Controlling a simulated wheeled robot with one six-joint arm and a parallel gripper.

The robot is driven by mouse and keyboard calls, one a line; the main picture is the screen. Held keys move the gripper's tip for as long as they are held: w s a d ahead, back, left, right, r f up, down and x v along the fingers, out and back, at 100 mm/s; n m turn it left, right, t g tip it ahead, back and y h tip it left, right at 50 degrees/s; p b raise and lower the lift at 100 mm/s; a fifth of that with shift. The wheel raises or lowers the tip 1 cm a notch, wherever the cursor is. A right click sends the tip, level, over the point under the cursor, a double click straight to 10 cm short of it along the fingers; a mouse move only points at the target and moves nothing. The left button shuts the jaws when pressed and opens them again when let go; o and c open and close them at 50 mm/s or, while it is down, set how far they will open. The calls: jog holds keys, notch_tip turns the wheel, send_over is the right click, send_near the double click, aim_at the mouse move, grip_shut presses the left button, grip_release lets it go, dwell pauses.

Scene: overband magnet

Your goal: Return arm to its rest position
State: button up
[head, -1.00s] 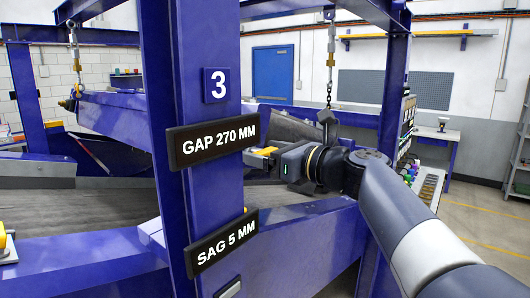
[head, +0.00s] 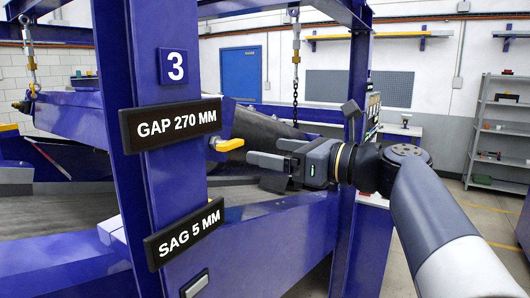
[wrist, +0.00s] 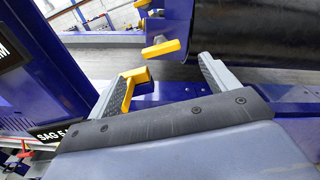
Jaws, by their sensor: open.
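My gripper (head: 266,152) is open and empty, held in front of the blue frame at the right of the post marked 3. A yellow handle (head: 229,144) on that post lies just left of my fingertips, with a small gap in the head view. In the wrist view, my fingers (wrist: 155,78) are spread apart. One yellow handle (wrist: 134,88) shows close to the left finger, and I cannot tell whether they touch. Another yellow handle (wrist: 161,48) shows beyond the fingertips. My arm reaches in from the lower right.
The post carries a "GAP 270 MM" sign (head: 171,122) and a "SAG 5 MM" sign (head: 186,232). A blue beam (head: 260,240) runs below my gripper. A chain (head: 295,70) hangs behind. Open floor and a grey shelf (head: 497,130) are at the right.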

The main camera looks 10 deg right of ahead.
aim_at(236, 145)
dwell(0.3)
jog(key=p+x, duration=0.2)
jog(key=x, duration=0.8)
jog(key=shift+w+a, duration=0.2)
jog(key=shift+a, duration=0.05)
jog(key=shift+w+a+p, duration=0.1)
jog(key=shift+w+p, duration=0.05)
jog(key=shift+p, duration=0.2)
jog(key=shift+m, duration=0.6)
jog(key=shift+n, duration=0.3)
